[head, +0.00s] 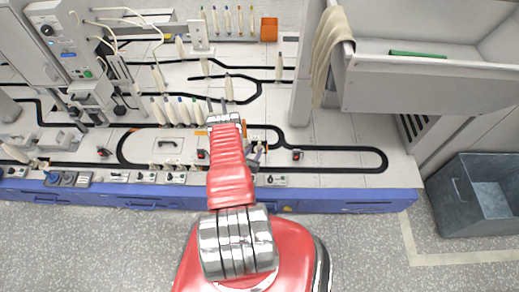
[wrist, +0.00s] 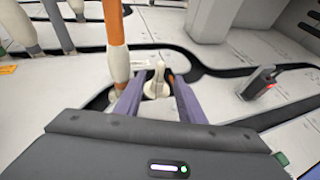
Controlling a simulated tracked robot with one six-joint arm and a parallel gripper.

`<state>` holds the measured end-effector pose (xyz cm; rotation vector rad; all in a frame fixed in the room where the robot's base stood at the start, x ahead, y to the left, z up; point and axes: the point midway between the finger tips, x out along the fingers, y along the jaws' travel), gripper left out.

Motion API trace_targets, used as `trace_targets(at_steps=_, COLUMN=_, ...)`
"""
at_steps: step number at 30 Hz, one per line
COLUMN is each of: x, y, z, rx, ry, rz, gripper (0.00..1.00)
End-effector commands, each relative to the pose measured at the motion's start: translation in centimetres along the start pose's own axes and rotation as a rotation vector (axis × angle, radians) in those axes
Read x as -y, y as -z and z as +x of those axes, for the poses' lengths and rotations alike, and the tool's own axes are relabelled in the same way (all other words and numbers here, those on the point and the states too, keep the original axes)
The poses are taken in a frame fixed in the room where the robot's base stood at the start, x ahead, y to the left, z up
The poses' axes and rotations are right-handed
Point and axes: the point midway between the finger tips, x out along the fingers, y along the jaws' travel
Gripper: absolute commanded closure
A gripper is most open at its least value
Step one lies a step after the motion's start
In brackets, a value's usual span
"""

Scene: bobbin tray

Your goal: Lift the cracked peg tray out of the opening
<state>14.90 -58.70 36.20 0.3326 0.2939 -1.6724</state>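In the wrist view a small whitish peg tray (wrist: 157,86) with an upright peg shows between the two purple fingers of my gripper (wrist: 160,80). The fingers stand apart, one on each side of it. I cannot tell whether they touch it. No crack can be made out at this size. The dark opening of the track is partly hidden behind the fingers. In the head view my gripper (head: 257,152) is low over the blue-edged machine table, beyond my red arm, and the peg tray cannot be told apart there.
A tall bobbin with an orange band (wrist: 117,50) stands close to the left finger. A dark post with a red light (wrist: 264,82) stands to the right. Several bobbins (head: 183,112) stand in a row left of my arm. A grey bin (head: 487,225) is on the floor at right.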

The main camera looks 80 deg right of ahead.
Motion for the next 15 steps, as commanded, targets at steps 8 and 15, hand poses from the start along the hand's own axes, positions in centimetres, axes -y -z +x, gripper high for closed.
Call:
trace_targets(at_steps=8, x=0.1, y=-0.1, z=2.9, rx=0.001, ry=0.002, rz=0.002, gripper=0.65)
trace_targets(at_steps=15, x=0.1, y=-0.1, z=4.5, rx=0.001, ry=0.001, rz=0.001, gripper=0.65)
